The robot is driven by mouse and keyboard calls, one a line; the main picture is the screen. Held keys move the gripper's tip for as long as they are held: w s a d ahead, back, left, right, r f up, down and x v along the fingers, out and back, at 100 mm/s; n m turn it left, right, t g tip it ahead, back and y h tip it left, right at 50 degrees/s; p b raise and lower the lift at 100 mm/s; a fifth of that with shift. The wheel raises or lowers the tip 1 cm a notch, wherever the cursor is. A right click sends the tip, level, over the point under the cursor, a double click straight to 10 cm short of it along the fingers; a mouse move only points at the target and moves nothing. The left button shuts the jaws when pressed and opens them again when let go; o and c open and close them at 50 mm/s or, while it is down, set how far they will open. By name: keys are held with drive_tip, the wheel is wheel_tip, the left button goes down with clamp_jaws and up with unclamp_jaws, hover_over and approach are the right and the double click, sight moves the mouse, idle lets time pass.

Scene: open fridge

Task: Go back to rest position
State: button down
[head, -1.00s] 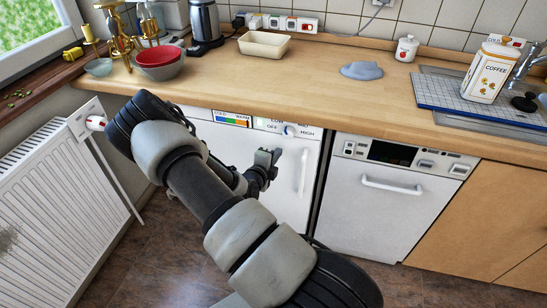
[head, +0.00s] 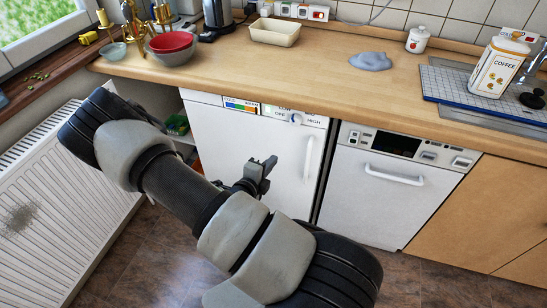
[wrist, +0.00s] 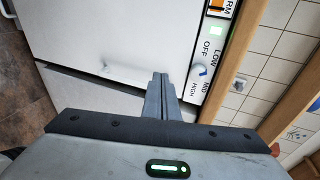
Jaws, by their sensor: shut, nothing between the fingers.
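My gripper (head: 268,163) is in front of the white fridge (head: 225,135), left of its handle, in the head view. In the wrist view my gripper (wrist: 160,80) points at the fridge front (wrist: 110,40), near the control panel with its blue knob (wrist: 200,70). The fingers are together with nothing between them. The fridge door appears closed in both views. Whether the fingertips touch the door cannot be told.
A wooden counter (head: 330,100) runs above the fridge, with red and grey bowls (head: 170,47), a cream tray (head: 275,32) and a grey cloth (head: 370,61). A dishwasher (head: 375,200) stands to the right. A radiator (head: 60,215) is at the left. Brown floor (head: 165,245) is open below.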

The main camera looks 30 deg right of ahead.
idle(0.5)
drive_tip(key=s+a+r+m+g+y, duration=0.2)
drive_tip(key=s+r+m+g, duration=0.3)
drive_tip(key=r+m, duration=0.7)
drive_tip(key=s+a+r+m+g+y, duration=0.1)
drive_tip(key=s+r+m+g+y, duration=0.15)
drive_tip(key=s+r+m, duration=0.95)
drive_tip(key=s+a+r+m+t+y, duration=0.1)
drive_tip(key=a+r+m+t+y, duration=0.3)
drive_tip(key=a+m, duration=0.45)
drive_tip(key=s+a+r+m+t+y, duration=0.1)
drive_tip(key=a+r+m+y, duration=0.3)
drive_tip(key=a+r+m, duration=0.45)
wheel_tip(320, 180, up, 13)
drive_tip(key=d+m+p, duration=0.1)
drive_tip(key=p, duration=1.4)
drive_tip(key=shift+w+d+m, duration=0.2)
drive_tip(key=shift+d+m, duration=0.1)
drive_tip(key=shift+r, duration=0.1)
